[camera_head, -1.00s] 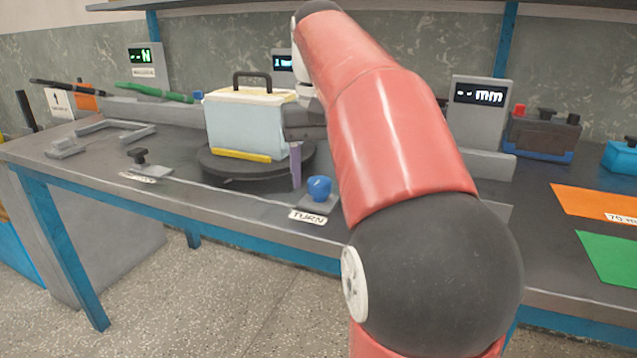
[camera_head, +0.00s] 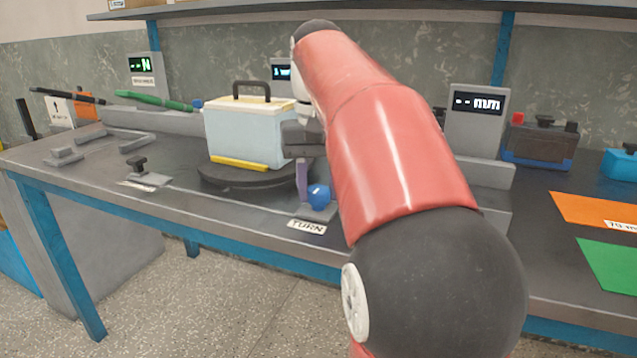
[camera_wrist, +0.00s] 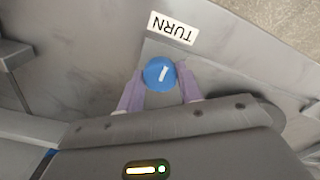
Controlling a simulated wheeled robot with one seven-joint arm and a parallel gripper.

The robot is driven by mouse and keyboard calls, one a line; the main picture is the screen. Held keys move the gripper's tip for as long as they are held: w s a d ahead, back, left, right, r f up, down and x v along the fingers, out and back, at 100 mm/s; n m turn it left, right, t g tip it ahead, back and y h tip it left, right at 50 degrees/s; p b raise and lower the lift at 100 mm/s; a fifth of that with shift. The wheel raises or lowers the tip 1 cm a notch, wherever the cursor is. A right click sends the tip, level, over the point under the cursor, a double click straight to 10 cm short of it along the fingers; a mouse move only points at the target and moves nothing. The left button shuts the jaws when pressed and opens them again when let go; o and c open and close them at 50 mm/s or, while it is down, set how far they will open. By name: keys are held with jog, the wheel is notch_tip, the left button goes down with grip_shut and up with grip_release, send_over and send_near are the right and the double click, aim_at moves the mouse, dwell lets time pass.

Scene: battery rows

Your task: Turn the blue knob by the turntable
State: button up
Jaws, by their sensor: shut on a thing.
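The blue knob (camera_head: 319,197) stands on a small grey base at the table's front edge, beside the round dark turntable (camera_head: 215,180). A "TURN" label (camera_head: 307,227) lies in front of it. In the wrist view the knob (camera_wrist: 152,76) shows a white mark, tilted slightly from the picture's vertical. My gripper (camera_wrist: 160,78) has its two purple fingers on either side of the knob and is shut on it. In the head view one purple finger (camera_head: 302,181) shows beside the knob; my arm hides much of the gripper.
A pale blue battery box (camera_head: 245,135) with a black handle stands on the turntable, close to my gripper. A black knob (camera_head: 137,163) on a base is to the left. A grey display (camera_head: 474,125) reading "mm" and a dark battery (camera_head: 540,138) stand to the right.

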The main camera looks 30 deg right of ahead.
jog(key=shift+r+m+p, duration=0.2)
jog(key=shift+m+p, duration=0.75)
jog(key=shift+m, duration=0.05)
jog(key=m+p, duration=0.2)
jog(key=m, duration=0.1)
jog(key=shift+m, duration=0.3)
jog(key=m+p, duration=0.2)
jog(key=m, duration=0.1)
jog(key=shift+f, duration=0.1)
jog(key=shift+f+m, duration=0.1)
jog(key=shift+m, duration=1.3)
jog(key=o, duration=1)
